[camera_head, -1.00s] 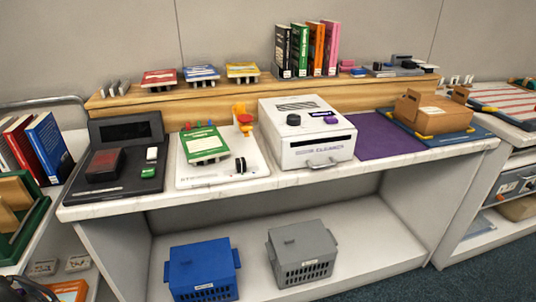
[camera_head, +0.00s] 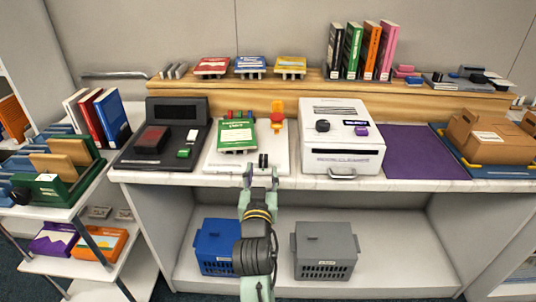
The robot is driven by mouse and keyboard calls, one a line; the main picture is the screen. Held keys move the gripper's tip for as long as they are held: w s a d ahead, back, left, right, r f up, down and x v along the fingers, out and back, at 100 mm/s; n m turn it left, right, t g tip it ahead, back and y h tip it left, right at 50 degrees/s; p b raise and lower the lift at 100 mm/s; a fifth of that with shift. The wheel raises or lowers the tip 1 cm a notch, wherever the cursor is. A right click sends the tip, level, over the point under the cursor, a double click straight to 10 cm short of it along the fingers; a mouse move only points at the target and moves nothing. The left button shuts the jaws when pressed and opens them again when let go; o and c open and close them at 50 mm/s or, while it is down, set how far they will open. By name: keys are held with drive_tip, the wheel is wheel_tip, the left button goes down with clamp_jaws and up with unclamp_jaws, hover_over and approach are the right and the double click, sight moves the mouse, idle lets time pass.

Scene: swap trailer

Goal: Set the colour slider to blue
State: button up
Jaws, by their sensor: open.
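My gripper (camera_head: 261,172) is raised in front of the counter's front edge, open, with its fingertips just below a small black roller-like part (camera_head: 263,160) on a white board (camera_head: 279,158). I cannot tell whether they touch it. The board also holds a green booklet (camera_head: 237,136), a row of small coloured pieces (camera_head: 239,114) behind it and an orange-yellow upright piece (camera_head: 277,113). To the right, a white machine (camera_head: 341,158) has a black knob (camera_head: 323,126) and a small purple part (camera_head: 361,131) by a dark label. I cannot tell which part is the colour slider.
A black device (camera_head: 128,160) stands left of the board. A purple mat (camera_head: 425,155) and a cardboard box (camera_head: 488,137) lie right of the machine. Blue (camera_head: 214,248) and grey (camera_head: 325,250) crates sit on the lower shelf. A side cart with books stands at left.

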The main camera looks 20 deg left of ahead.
sight(263, 160)
drive_tip(key=p+x, duration=0.2)
drive_tip(key=x, duration=0.5)
drive_tip(key=shift+w, duration=0.25)
drive_tip(key=shift+c, duration=0.3)
clamp_jaws()
